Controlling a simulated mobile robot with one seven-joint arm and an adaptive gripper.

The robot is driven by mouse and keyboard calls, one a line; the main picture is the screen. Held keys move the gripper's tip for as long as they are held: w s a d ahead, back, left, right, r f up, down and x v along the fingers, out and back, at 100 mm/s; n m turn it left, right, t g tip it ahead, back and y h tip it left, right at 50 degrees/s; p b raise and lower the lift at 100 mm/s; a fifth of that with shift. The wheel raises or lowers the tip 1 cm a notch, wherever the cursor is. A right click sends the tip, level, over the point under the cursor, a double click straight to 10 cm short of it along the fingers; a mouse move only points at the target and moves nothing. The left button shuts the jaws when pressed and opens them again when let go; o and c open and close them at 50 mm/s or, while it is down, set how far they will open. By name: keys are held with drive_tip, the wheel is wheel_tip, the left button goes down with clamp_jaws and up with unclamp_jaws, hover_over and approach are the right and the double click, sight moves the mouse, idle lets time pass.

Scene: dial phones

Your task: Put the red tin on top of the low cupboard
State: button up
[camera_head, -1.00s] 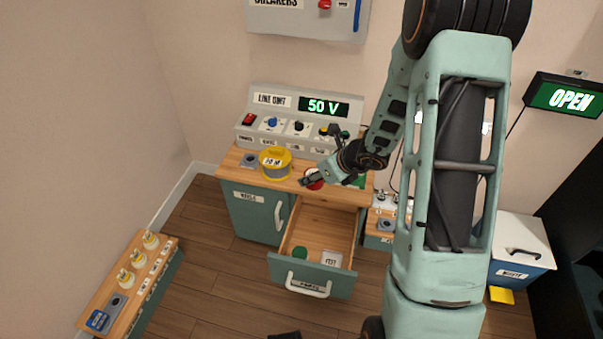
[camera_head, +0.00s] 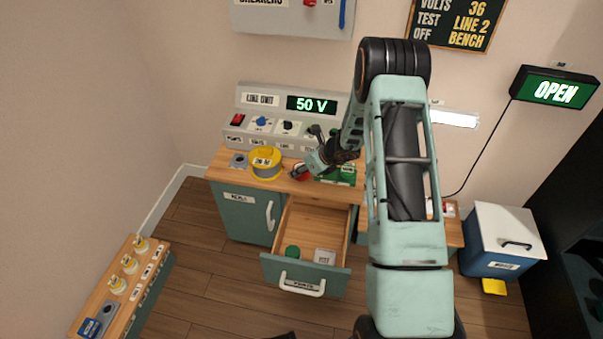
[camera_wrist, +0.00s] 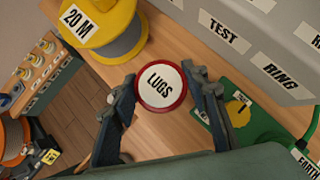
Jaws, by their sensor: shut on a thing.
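The red tin (camera_head: 300,173) has a white lid marked LUGS and shows clearly in the wrist view (camera_wrist: 161,86). My gripper (camera_wrist: 162,80) is shut on it, one finger on each side. In the head view my gripper (camera_head: 304,170) is over the front of the wooden bench top, right of the yellow reel. I cannot tell whether the tin touches the top. A low teal unit with a wooden top (camera_head: 88,316) stands at the lower left; another low wooden top (camera_head: 452,232) is partly hidden behind my arm at the right. Neither is labelled as a cupboard.
The yellow 20 M reel (camera_head: 265,160) is close left of the tin. A green box (camera_head: 338,174) is close right. The bench's drawer (camera_head: 304,275) is open, with a green item and a white box inside. A blue bin (camera_head: 502,240) stands right.

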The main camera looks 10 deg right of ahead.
drive_tip(key=shift+f, duration=0.85)
drive_tip(key=shift+f, duration=0.15)
drive_tip(key=shift+f+b, duration=0.1)
drive_tip(key=shift+b, duration=0.25)
drive_tip(key=o, duration=1.2)
drive_tip(key=shift+r, duration=0.2)
drive_tip(key=shift+s+d+r+p, duration=0.1)
drive_tip(key=shift+r+p, duration=0.15)
drive_tip(key=shift+p, duration=0.15)
drive_tip(key=p+v, duration=0.2)
drive_tip(key=v, duration=0.9)
drive_tip(key=shift+s+r, duration=0.2)
drive_tip(key=shift+d, duration=0.15)
